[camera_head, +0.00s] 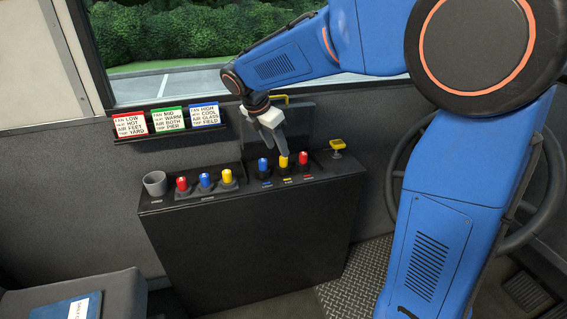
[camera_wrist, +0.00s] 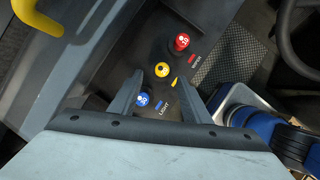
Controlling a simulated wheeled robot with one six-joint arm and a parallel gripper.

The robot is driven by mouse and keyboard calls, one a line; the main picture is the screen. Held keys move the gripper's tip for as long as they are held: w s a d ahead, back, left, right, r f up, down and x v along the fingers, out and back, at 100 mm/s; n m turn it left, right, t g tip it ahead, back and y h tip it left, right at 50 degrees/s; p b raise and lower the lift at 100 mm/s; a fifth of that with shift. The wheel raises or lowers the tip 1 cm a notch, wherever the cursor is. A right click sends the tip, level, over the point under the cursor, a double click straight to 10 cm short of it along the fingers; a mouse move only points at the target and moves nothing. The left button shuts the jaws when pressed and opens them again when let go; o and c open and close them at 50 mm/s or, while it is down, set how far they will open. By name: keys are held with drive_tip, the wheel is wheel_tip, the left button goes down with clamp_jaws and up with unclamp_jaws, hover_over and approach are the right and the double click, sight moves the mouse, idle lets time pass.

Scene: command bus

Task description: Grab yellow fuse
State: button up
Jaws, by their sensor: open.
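A yellow fuse (camera_head: 283,161) stands upright in the right-hand row on the black console, between a blue one (camera_head: 263,166) and a red one (camera_head: 304,158). My gripper (camera_head: 276,149) is open and points down close to this yellow fuse, overlapping it in the head view. In the wrist view, the yellow fuse (camera_wrist: 162,69) shows just beyond the gap between my open fingertips (camera_wrist: 159,80). Nothing is held. Whether a finger touches the fuse cannot be told. A second yellow fuse (camera_head: 227,176) stands in the left-hand row.
The red fuse (camera_wrist: 182,42) and blue fuse (camera_wrist: 142,99) stand close beside the yellow one; the left finger is near the blue. A grey cup (camera_head: 154,184), a yellow-topped knob (camera_head: 337,146) and label cards (camera_head: 167,119) are around. A steering wheel (camera_head: 540,205) is at right.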

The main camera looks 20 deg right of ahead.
sight(282, 158)
drive_tip(key=shift+x, duration=2.75)
drive_tip(key=shift+s+d, duration=0.1)
drive_tip(key=shift+d, duration=0.05)
clamp_jaws()
